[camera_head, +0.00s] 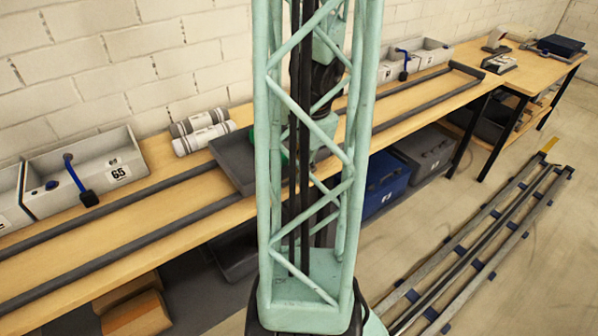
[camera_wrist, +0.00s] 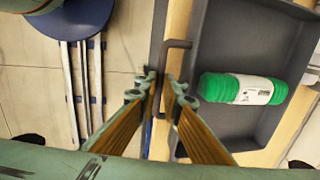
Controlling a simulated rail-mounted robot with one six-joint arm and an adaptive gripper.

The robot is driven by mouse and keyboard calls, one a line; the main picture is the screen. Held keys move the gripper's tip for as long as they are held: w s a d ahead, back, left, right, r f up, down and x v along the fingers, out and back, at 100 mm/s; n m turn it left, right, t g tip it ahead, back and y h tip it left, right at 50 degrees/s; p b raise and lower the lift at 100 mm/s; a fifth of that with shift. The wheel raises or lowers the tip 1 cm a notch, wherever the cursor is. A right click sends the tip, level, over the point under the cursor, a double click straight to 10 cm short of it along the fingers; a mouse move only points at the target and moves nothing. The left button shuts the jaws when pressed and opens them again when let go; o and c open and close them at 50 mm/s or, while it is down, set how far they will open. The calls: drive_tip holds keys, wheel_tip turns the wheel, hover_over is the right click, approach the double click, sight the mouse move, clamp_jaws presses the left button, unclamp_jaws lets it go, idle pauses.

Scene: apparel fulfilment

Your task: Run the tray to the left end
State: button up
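A shallow dark grey tray (camera_head: 236,170) sits on two dark rails along the wooden bench, partly hidden behind my green lattice column. In the wrist view the tray (camera_wrist: 224,118) fills the right side and holds a green roll with a white label (camera_wrist: 243,89). A dark bar handle (camera_wrist: 178,43) stands out from the tray's near side. My gripper (camera_wrist: 163,84) has its fingertips close on both sides of this handle and looks shut on it. In the head view my gripper is hidden behind the column.
Dark rails (camera_head: 120,238) run along the bench to the left past a grey bin marked 65 (camera_head: 120,172). White rolls (camera_head: 203,138) lie behind the rails. Rails continue right to an end bar (camera_head: 467,70). A blue crate (camera_head: 385,188) sits underneath. Floor track (camera_head: 480,245) lies at right.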

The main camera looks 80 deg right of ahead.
drive_tip(key=o, duration=0.4)
drive_tip(key=shift+r, duration=0.15)
drive_tip(key=shift+s+a+r, duration=0.25)
drive_tip(key=shift+s+r, duration=0.05)
drive_tip(key=shift+r, duration=1.6)
drive_tip(key=shift+s+a+r, duration=0.2)
drive_tip(key=shift+s+r, duration=0.05)
drive_tip(key=shift+r, duration=1.7)
drive_tip(key=shift+s+a+r, duration=0.25)
drive_tip(key=shift+s+r, duration=0.05)
drive_tip(key=shift+r, duration=1.6)
drive_tip(key=shift+f, duration=0.1)
